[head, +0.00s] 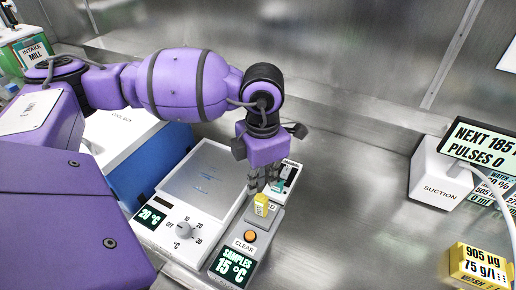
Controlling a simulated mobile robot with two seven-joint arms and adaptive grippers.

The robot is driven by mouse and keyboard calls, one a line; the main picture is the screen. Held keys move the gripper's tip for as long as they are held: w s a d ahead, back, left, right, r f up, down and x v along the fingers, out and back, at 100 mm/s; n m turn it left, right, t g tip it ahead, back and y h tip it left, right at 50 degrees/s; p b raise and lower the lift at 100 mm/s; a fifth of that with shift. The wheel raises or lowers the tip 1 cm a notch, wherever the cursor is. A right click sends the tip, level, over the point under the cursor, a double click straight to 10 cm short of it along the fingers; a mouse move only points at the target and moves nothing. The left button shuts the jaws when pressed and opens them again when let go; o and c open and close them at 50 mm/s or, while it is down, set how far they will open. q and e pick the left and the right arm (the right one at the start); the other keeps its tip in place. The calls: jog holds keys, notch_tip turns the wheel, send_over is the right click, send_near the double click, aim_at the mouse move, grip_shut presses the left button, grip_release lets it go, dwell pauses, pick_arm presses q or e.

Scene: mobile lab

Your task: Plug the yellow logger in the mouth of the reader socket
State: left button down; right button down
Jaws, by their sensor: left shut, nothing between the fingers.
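The yellow logger (261,203) stands upright at the reader (236,257), on its upper part where the socket mouth lies. I cannot tell from this view how deep it sits in the mouth. My left gripper (262,187) is shut, points down and is just above and behind the logger, with nothing held between its fingers. The fingers hide part of the area behind the logger. My right gripper is not in view.
A white plate with a dial (184,228) stands left of the reader. A blue and white coolbox (150,165) is farther left. A white suction box (437,178) and a yellow box (478,266) stand at right. Bare steel counter (350,220) lies between.

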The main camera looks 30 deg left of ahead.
aim_at(261, 207)
pick_arm(q)
notch_tip(261, 207, down, 3)
jog(key=shift+s+r+b, duration=0.1)
jog(key=shift+b, duration=0.35)
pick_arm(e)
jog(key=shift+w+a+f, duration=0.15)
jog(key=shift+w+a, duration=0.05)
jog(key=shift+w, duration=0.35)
